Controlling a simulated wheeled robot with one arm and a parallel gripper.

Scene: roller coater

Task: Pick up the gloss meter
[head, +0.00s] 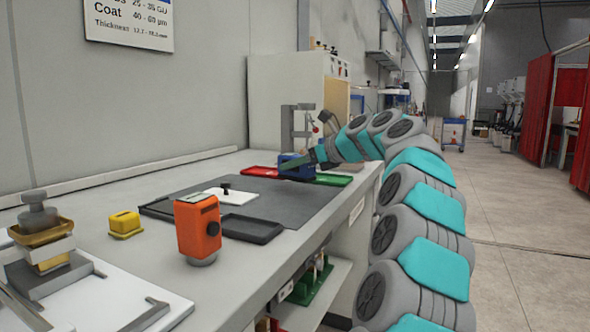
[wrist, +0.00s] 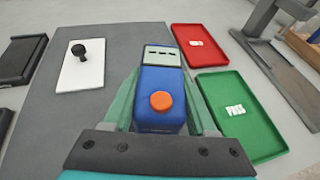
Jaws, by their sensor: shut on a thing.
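The gloss meter appears to be the blue device (wrist: 158,85) with a grey display end and an orange round button, between my fingers in the wrist view. In the head view the blue device (head: 293,162) is at the far part of the bench, partly hidden by my gripper (head: 300,165). My gripper, also in the wrist view (wrist: 160,105), is shut on its sides with green fingers. The device is over or on the dark grey mat (head: 275,193); I cannot tell whether it touches the mat.
A red tray (wrist: 202,45) and a green tray (wrist: 240,115) lie right of the device. A white panel with a black knob (wrist: 80,72) lies left. An orange device (head: 197,225) and a yellow block (head: 124,223) stand nearer on the bench. A grey stand (head: 290,125) rises behind.

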